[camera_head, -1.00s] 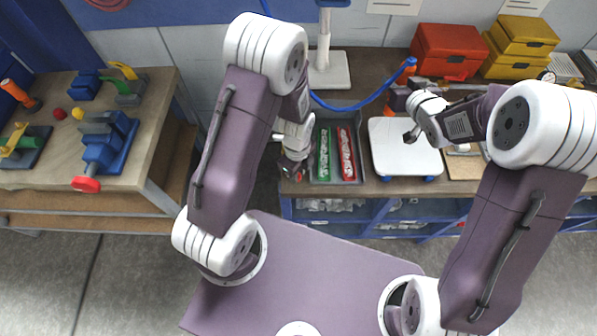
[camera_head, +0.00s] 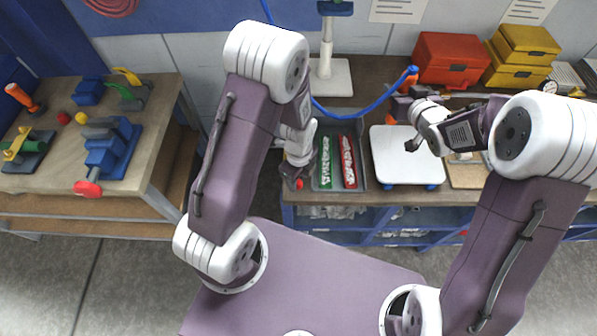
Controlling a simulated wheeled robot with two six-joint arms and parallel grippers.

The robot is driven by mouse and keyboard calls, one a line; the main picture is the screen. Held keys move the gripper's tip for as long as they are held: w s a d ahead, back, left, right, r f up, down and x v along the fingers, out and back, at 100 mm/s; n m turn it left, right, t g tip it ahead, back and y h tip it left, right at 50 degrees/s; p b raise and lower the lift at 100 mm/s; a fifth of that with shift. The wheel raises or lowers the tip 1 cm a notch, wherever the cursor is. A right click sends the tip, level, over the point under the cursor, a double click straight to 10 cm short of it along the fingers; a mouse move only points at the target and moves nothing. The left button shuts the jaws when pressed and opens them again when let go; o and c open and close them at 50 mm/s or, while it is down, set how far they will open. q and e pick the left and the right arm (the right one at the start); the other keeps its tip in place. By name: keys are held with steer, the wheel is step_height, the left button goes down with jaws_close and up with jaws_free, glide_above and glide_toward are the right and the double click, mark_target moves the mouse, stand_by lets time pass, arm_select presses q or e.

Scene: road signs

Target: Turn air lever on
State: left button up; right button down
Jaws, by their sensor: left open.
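No part is clearly recognisable as the air lever. A small red part (camera_head: 299,184) shows at the bench's front left corner, just below my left gripper; I cannot tell whether it is a lever. My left gripper (camera_head: 297,168) points down beside the tray, open, its fingers partly hidden by my own arm. I cannot tell whether it touches the red part. A blue air hose (camera_head: 352,113) curves across the bench to an orange-tipped end (camera_head: 411,72). My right gripper (camera_head: 411,142) hangs over the white scale plate (camera_head: 400,165); its jaw opening is too small to judge.
A grey tray (camera_head: 361,175) with green and red packets lies right of my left gripper. A red box (camera_head: 455,62) and yellow boxes (camera_head: 520,48) stand at the back right. A wooden table (camera_head: 60,185) with clamps stands left, across a gap.

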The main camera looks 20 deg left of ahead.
mark_target(298, 181)
steer(key=shift+r, duration=0.1)
arm_select(q)
step_height(298, 181, up, 11)
steer(key=shift+r, duration=0.15)
steer(key=shift+a, duration=0.1)
steer(key=s+a+f+n+b, duration=0.1)
steer(key=s+f+n+b, duration=0.1)
steer(key=n, duration=0.8)
steer(key=s+a+f+n+t+b, duration=0.1)
steer(key=s+f+n+b, duration=0.1)
steer(key=n, duration=0.9)
steer(key=s+b, duration=0.1)
steer(key=s, duration=0.1)
steer(key=shift+s+a+f+n+b, duration=0.15)
steer(key=shift+s+f+n+b, duration=0.05)
steer(key=shift+s+n+b, duration=0.1)
arm_select(e)
step_height(298, 181, down, 6)
steer(key=shift+r, duration=0.15)
